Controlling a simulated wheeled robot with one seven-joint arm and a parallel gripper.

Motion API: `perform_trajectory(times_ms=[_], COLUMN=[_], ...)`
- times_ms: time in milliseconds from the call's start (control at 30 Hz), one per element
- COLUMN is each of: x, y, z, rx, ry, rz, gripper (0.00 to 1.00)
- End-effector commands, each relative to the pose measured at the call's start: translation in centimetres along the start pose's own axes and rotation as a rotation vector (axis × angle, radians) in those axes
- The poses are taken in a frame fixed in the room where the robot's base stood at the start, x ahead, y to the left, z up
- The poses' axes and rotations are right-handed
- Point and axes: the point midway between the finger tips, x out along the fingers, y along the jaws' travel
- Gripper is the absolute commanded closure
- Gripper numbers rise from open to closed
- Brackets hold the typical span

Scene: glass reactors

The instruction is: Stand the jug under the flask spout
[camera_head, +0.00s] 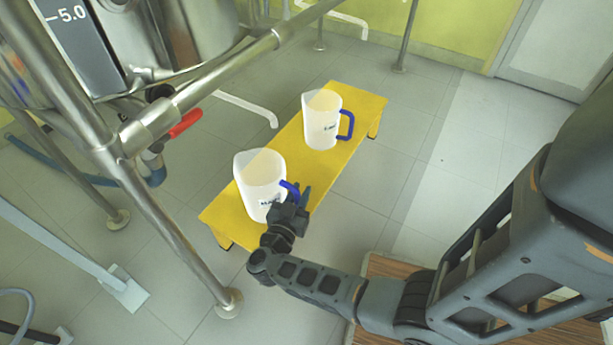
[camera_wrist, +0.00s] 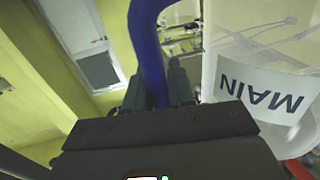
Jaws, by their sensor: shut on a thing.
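A white translucent jug (camera_head: 260,186) with a blue handle (camera_head: 289,189) is at the near end of a low yellow bench (camera_head: 226,216), upright. My gripper (camera_head: 300,196) is at its right side, shut on the blue handle. In the wrist view the blue handle (camera_wrist: 148,45) runs between my gripper's fingers (camera_wrist: 160,85), and the jug wall carries a label reading "MAIN" (camera_wrist: 262,92). A second white jug (camera_head: 321,122) with a blue handle stands at the bench's far end. I cannot tell whether the held jug touches the bench.
A steel frame of pipes (camera_head: 160,118) stands at the left, with a leg (camera_head: 190,240) near the bench's near end. White bent pipes (camera_head: 250,107) show behind.

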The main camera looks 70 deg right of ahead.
Motion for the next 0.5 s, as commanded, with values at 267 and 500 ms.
perform_trajectory(times_ms=[267, 500], x=[6.9, 10.2], y=[0.0, 0.0], z=[0.2, 0.1], rx=[0.003, 0.001], ry=[0.002, 0.001], rz=[0.004, 0.000], gripper=[1.00, 1.00])
